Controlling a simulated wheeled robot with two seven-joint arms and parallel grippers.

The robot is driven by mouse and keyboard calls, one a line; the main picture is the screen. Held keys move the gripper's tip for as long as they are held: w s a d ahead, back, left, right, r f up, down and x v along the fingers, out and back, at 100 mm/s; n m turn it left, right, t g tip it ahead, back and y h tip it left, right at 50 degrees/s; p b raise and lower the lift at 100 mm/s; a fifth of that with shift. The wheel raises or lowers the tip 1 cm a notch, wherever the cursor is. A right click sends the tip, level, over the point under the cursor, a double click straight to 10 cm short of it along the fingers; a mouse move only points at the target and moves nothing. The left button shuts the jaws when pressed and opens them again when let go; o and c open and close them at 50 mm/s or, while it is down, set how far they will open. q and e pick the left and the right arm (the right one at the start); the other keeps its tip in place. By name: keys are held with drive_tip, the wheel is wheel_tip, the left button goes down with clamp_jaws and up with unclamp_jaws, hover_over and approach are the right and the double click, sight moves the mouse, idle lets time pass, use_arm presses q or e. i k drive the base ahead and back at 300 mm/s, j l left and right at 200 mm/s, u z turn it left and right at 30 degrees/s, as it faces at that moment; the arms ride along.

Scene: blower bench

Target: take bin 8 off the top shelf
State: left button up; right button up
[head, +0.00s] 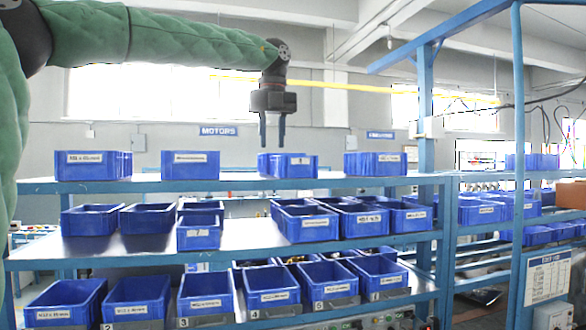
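The top shelf (240,180) carries a row of blue bins with white labels. A far-left bin (93,172), a left-middle bin (190,172), a right-middle bin (290,171) and a right bin (375,170) stand upright on it. The label print is too small to tell which one is bin 8. My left gripper (272,142) points down over the right-middle bin in the picture, its two fingers apart with nothing between them. The fingertips appear just above that bin's rim; I cannot tell the depth between them. My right gripper is not in view.
The middle shelf (250,240) and the lower tier hold many more blue bins, such as a front bin (205,292). A blue upright post (517,150) stands at right, with a white sign (546,277). The space above the top-shelf bins is otherwise clear.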

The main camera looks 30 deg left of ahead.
sight(284, 166)
drive_tip(key=i+j, duration=1.2)
drive_tip(key=j, duration=0.1)
